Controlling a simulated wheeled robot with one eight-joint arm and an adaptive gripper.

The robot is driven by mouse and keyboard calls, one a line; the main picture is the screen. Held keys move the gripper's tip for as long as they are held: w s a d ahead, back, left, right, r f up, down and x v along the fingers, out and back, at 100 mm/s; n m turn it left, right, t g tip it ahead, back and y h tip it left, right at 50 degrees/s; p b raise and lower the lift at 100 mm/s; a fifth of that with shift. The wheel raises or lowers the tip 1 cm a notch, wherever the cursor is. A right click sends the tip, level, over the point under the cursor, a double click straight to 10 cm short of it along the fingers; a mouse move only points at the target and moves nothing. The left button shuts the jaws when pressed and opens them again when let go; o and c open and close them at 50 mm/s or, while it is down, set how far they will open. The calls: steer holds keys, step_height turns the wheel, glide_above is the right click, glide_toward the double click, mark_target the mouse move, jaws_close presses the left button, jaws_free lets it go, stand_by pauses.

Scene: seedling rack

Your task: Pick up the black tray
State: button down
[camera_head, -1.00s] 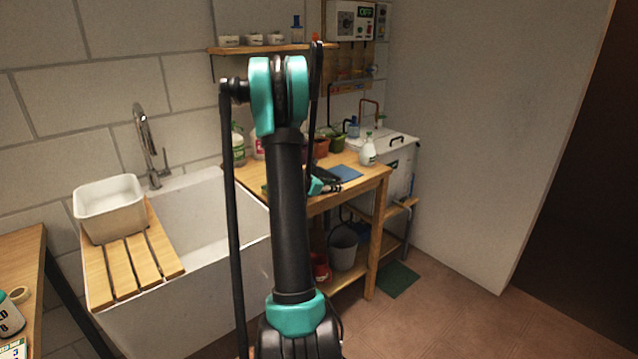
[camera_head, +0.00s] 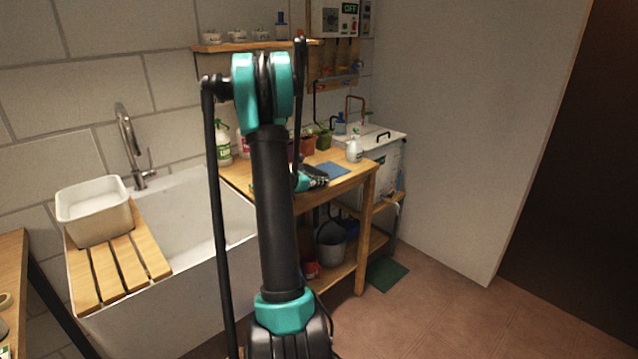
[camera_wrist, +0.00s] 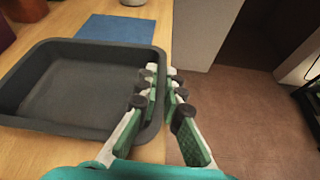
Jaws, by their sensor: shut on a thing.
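The black tray (camera_wrist: 68,122) is a shallow, empty, dark rectangular tray. In the wrist view it lies on the left, over the wooden bench top, and looks level. My gripper (camera_wrist: 161,82) is shut on the tray's right rim, with one finger inside the wall and one outside. In the head view my gripper (camera_head: 312,180) is small, at the bench's front edge, and my own arm hides part of it. The tray is mostly hidden there. I cannot tell whether the tray touches the bench.
The wooden bench (camera_head: 356,178) holds a blue mat (camera_head: 332,169), a spray bottle (camera_head: 355,149) and plant pots (camera_head: 323,138) behind. A white sink (camera_head: 190,225) with a basin (camera_head: 94,212) is left. A grey bucket (camera_head: 331,243) stands below the bench. The floor at right is clear.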

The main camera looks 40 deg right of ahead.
step_height(320, 180, up, 20)
steer(key=shift+f, duration=0.25)
stand_by(0.9)
steer(key=shift+r, duration=0.1)
stand_by(0.3)
